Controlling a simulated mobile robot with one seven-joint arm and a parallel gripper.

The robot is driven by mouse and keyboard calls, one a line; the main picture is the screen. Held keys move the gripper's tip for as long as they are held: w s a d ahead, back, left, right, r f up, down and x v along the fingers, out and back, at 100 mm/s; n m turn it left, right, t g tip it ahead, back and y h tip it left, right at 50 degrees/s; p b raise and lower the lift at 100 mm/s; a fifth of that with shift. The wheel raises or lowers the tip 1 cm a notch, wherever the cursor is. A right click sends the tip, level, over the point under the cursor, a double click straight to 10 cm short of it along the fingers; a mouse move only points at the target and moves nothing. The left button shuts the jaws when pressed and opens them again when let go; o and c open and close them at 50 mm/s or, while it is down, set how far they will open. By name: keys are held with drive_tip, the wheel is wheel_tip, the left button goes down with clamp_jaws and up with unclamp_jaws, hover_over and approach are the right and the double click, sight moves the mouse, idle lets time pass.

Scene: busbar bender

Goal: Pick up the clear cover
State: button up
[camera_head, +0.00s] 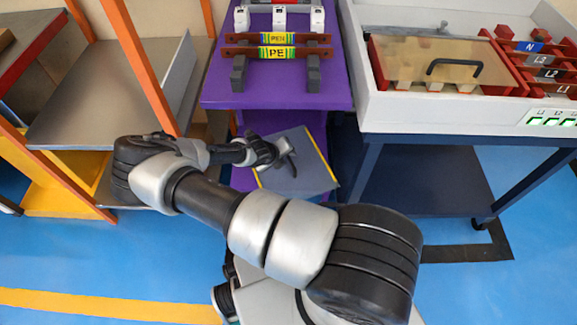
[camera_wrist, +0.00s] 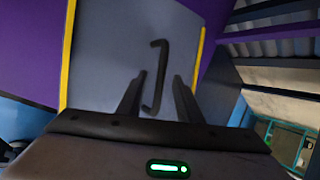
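A see-through cover (camera_head: 440,62) with a black handle lies over the red bars in the white tray on the right-hand cart. A grey panel (camera_head: 312,172) with yellow side edges leans at the front of the purple stand. The panel also shows in the wrist view (camera_wrist: 110,60), with a black bar handle (camera_wrist: 157,65) on it; I cannot tell whether this panel is clear. My gripper (camera_head: 278,153) is at the panel. In the wrist view, my gripper's fingers (camera_wrist: 159,78) are apart, with the handle appearing between them; contact cannot be told.
The purple stand (camera_head: 225,80) bears bars labelled PEN and PE on dark supports. The right cart (camera_head: 450,122) holds the white tray and labelled red bars. Grey shelves (camera_head: 95,90) with orange posts (camera_head: 140,65) stand at the left. Blue floor is open in front.

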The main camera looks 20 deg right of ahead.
drive_tip(key=shift+w+d+f, duration=0.15)
drive_tip(key=shift+d+f, duration=0.05)
drive_tip(key=shift+f, duration=0.1)
clamp_jaws()
idle(1.2)
